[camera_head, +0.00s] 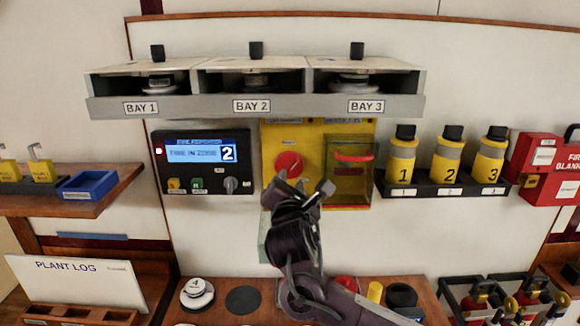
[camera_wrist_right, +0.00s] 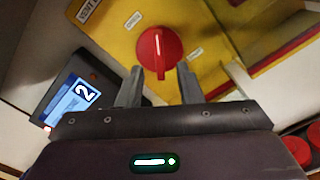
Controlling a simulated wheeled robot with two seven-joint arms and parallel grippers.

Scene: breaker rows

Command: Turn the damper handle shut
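The damper handle is a round red knob (camera_head: 288,164) with a white line, on the yellow panel (camera_head: 310,130). In the right wrist view the knob (camera_wrist_right: 160,52) sits just beyond my fingertips, between them, with small labels beside it. My right gripper (camera_head: 302,186) is in front of the panel, just below the knob. Its two fingers (camera_wrist_right: 160,80) stand apart with nothing between them, and I cannot tell whether either touches the knob. The labels are too small to read for certain. My left gripper is not in view.
A red-handled box cover (camera_head: 350,180) is right of the knob. A display panel (camera_head: 205,160) reading 2 is to its left. The bay shelf (camera_head: 300,106) overhangs above, and a rack (camera_head: 440,188) of numbered yellow bottles stands right. A wooden counter (camera_head: 270,290) lies below.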

